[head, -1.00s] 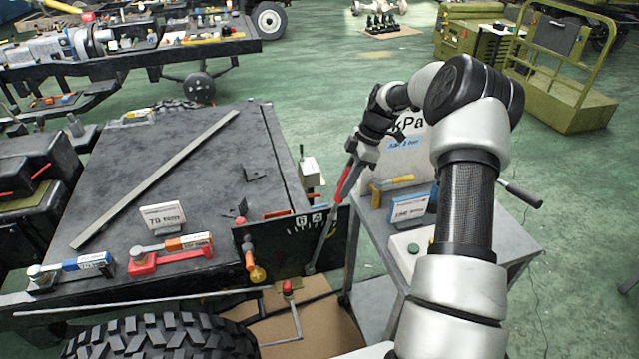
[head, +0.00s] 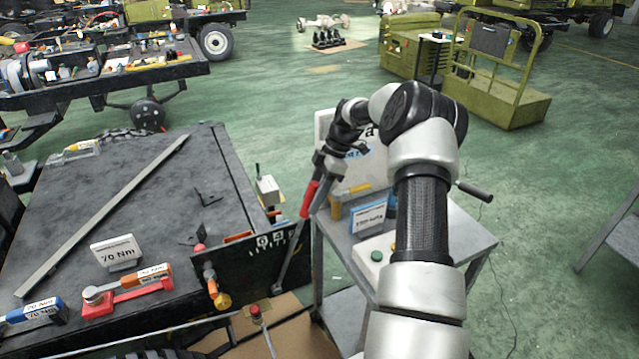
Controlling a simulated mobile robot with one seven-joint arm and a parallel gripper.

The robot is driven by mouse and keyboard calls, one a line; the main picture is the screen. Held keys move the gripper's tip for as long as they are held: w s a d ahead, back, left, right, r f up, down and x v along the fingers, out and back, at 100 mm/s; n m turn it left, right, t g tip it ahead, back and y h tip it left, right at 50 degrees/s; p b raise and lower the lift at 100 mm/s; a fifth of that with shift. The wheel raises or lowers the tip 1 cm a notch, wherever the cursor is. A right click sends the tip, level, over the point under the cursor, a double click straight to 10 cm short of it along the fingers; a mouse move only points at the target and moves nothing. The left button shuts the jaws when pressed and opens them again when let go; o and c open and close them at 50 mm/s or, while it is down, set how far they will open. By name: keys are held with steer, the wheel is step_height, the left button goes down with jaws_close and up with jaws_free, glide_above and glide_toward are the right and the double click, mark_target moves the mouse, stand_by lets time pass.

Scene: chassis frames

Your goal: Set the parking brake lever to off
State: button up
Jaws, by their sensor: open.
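The parking brake lever (head: 309,200) is a long bar with a red grip. It stands beside the dark plate marked with digits (head: 270,241), and it leans so that its top is further right than its foot. My gripper (head: 326,163) is at the upper end of the lever, just above the red grip. The jaws are open. They are small and dark here, and I cannot tell whether the lever's end lies between them or touches them. No off label can be read.
A grey cart (head: 455,240) with a box and a green button stands right of the lever. A black bench top (head: 110,205) at left holds a long bar, a 70 Nm sign (head: 115,252) and torque wrenches.

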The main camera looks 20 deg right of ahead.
steer(key=v, duration=1.7)
steer(key=s+a+r+m+t+h, duration=0.1)
steer(key=s+a+r+m+h, duration=0.15)
steer(key=s+a+r, duration=0.4)
steer(key=s+a+r+m+h, duration=0.2)
steer(key=s+a+r+m, duration=0.15)
steer(key=a+r, duration=0.65)
steer(key=s+a+f+m+t, duration=0.1)
steer(key=s+a+f+m, duration=0.1)
steer(key=s, duration=0.5)
steer(key=s+a+f+m+t, duration=0.2)
steer(key=s+a+m, duration=0.1)
steer(key=s, duration=0.5)
steer(key=s+a+f+m+t, duration=0.1)
steer(key=s+a+f+m, duration=0.1)
steer(key=s+m, duration=0.2)
steer(key=s, duration=0.3)
steer(key=shift+s+f+m, duration=0.15)
steer(key=shift+s+m, duration=0.15)
steer(key=shift+s, duration=0.05)
